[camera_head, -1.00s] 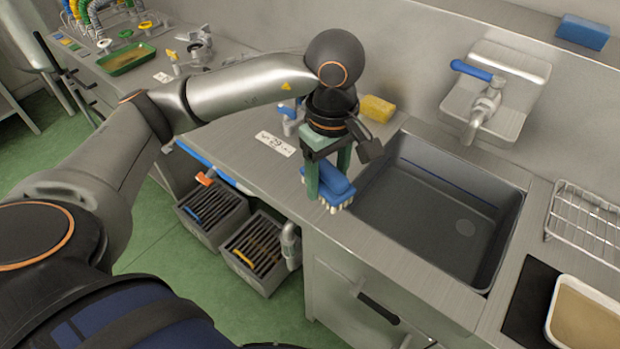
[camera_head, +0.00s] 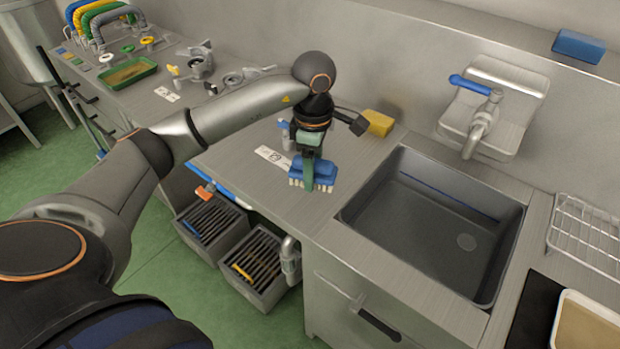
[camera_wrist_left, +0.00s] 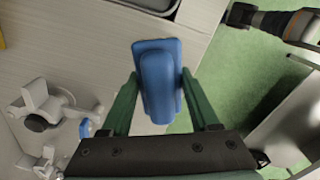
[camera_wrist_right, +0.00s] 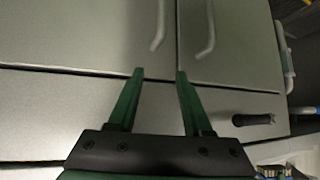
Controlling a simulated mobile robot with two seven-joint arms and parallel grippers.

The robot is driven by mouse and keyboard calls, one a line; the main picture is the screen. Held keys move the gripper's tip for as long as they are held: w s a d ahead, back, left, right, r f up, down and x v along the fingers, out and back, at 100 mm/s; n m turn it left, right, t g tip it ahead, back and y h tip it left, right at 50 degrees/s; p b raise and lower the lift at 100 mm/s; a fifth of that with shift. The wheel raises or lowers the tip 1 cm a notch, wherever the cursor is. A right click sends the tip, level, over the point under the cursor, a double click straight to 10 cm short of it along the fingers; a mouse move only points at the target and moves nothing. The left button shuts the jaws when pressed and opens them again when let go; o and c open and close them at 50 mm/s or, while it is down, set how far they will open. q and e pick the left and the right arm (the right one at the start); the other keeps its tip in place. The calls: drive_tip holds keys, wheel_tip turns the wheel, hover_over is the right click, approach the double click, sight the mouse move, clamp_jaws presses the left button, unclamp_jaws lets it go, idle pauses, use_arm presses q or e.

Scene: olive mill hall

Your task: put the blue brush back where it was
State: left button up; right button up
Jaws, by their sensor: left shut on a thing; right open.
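The blue brush (camera_head: 325,173) has a blue back and pale bristles that point down. My left gripper (camera_head: 309,178) is shut on it, with green fingers on either side of its raised grip. It is over the steel counter (camera_head: 245,155), left of the sink; I cannot tell whether the bristles touch the counter. In the left wrist view the brush (camera_wrist_left: 160,85) sits between both fingertips. My right gripper (camera_wrist_right: 158,78) is open and empty in the right wrist view, in front of grey cabinet fronts; it is not in the head view.
A yellow sponge (camera_head: 378,123) lies behind the brush, near the wall. The sink (camera_head: 430,230) is to the right, under a tap (camera_head: 482,120). A blue block (camera_head: 578,46) rests on the ledge. Metal fittings (camera_head: 195,65) stand further left.

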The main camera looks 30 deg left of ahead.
use_arm(q)
drive_tip(key=f, duration=0.1)
drive_tip(key=w+a+f, duration=0.2)
drive_tip(key=f, duration=0.1)
drive_tip(key=shift+w+a, duration=0.15)
wheel_tip(320, 180, down, 2)
drive_tip(key=shift+f+p, duration=0.25)
drive_tip(key=shift+p, duration=0.25)
drive_tip(key=shift+f, duration=0.25)
drive_tip(key=shift+f, duration=0.1)
drive_tip(key=shift+f+b, duration=0.15)
drive_tip(key=shift+b, duration=0.15)
drive_tip(key=o, duration=1.5)
drive_tip(key=shift+c, duration=0.2)
wheel_tip(320, 180, up, 12)
drive_tip(key=shift+r+b, duration=0.25)
drive_tip(key=shift+b, duration=0.05)
